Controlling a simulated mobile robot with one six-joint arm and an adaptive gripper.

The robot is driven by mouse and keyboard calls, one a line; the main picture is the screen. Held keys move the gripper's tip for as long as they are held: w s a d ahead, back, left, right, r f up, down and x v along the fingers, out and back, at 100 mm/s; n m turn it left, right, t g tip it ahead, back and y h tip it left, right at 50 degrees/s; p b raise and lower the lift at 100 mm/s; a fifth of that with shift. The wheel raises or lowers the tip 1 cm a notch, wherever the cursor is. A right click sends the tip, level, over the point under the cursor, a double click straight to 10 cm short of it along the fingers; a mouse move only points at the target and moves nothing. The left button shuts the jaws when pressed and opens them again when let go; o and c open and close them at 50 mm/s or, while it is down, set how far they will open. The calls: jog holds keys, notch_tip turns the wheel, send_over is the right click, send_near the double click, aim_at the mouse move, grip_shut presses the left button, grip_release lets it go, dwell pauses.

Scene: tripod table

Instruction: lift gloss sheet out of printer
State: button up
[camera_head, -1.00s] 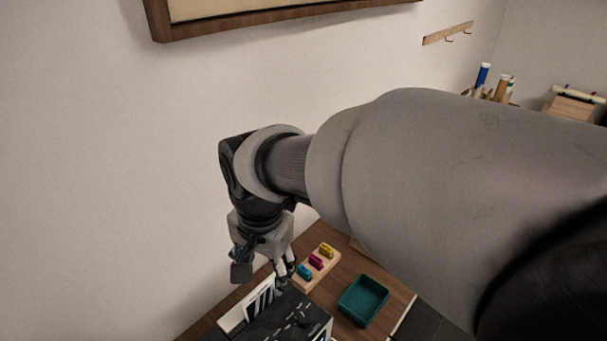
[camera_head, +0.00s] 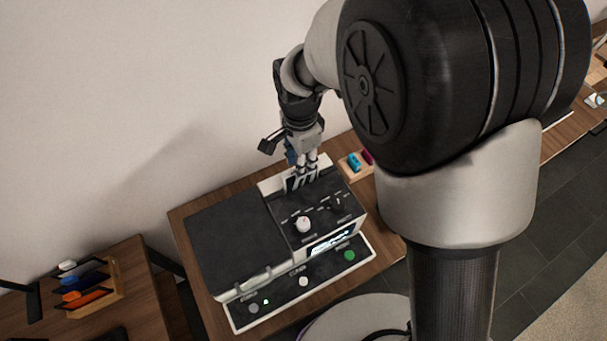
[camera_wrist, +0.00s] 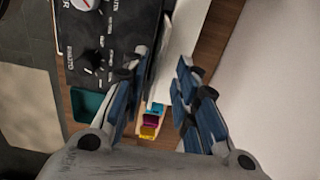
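The printer (camera_head: 236,242) is a dark-topped white machine with knobs and a lit display, standing on the wooden table. A small sheet with dark and white stripes (camera_head: 301,179) stands in the slot at its back right; I take this for the gloss sheet. My gripper (camera_head: 305,167) points down right at that slot, and its fingers partly cover the sheet. In the wrist view my gripper (camera_wrist: 158,68) is open, with dark blue pads on both sides of a gap. The printer's control panel (camera_wrist: 100,42) lies to the left there. I cannot tell whether the fingers touch the sheet.
A wooden rack with coloured cartridges (camera_wrist: 150,120) stands close beyond the printer, beside a teal tray (camera_wrist: 88,103). The wall (camera_wrist: 280,70) rises close behind the slot. Another table at left holds a rack of coloured items (camera_head: 88,288).

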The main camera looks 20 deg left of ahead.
aim_at(301, 181)
notch_tip(301, 181, down, 7)
jog(key=shift+s+d+r+b, duration=0.1)
jog(key=shift+r+b, duration=0.05)
jog(key=shift+b, duration=0.85)
jog(key=shift+c, duration=0.5)
grip_shut()
